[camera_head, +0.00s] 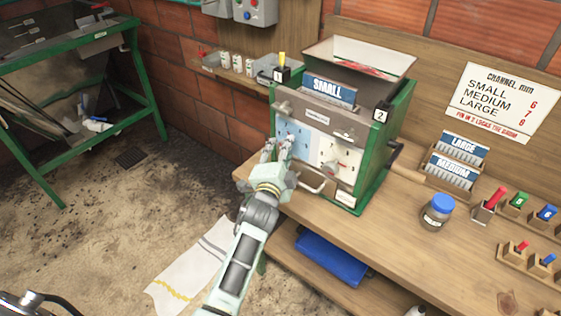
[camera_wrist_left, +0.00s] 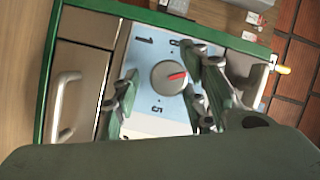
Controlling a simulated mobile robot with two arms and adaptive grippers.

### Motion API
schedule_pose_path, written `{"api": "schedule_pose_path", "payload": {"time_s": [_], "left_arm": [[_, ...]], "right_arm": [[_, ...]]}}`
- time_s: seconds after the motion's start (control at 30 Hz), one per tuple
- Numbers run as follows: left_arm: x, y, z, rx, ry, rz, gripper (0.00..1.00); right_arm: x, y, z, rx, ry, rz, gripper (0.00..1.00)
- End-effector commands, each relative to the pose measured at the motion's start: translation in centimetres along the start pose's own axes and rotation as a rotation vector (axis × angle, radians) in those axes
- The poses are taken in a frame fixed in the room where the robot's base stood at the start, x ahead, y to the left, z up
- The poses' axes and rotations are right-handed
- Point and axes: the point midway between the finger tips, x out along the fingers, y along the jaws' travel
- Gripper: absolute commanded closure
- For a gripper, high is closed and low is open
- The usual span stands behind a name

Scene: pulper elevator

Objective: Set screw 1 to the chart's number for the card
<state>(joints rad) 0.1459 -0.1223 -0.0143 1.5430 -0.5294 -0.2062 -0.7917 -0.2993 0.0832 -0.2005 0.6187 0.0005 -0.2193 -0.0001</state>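The green machine (camera_head: 375,170) stands on the bench with a blue SMALL card (camera_head: 328,91) upright at its top. Its front has a light blue dial plate (camera_head: 291,132) at left and a white one (camera_head: 338,155) at right. My left gripper (camera_head: 277,150) is in front of the blue plate. In the left wrist view, its open fingers (camera_wrist_left: 165,95) are on either side of a grey knob (camera_wrist_left: 167,76) with a red pointer. The wall chart (camera_head: 504,102) lists SMALL 6, MEDIUM 7; LARGE's number is unclear.
LARGE (camera_head: 464,148) and MEDIUM (camera_head: 451,171) cards stand in holders right of the machine. A blue-lidded jar (camera_head: 438,210) and coloured pegs in wooden blocks (camera_head: 515,255) are farther right. A drawer handle (camera_head: 313,187) is below the dials.

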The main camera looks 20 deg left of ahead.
Motion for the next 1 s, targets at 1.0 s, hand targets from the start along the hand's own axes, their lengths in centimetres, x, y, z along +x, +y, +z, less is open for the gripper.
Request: {"api": "schedule_pose_path", "payload": {"time_s": [1.0], "left_arm": [[-11.7,0.1,0.0,0.0,0.0,0.002,0.6]], "right_arm": [[0.0,-0.3,-0.1,0.001,0.001,-0.003,0.6]]}}
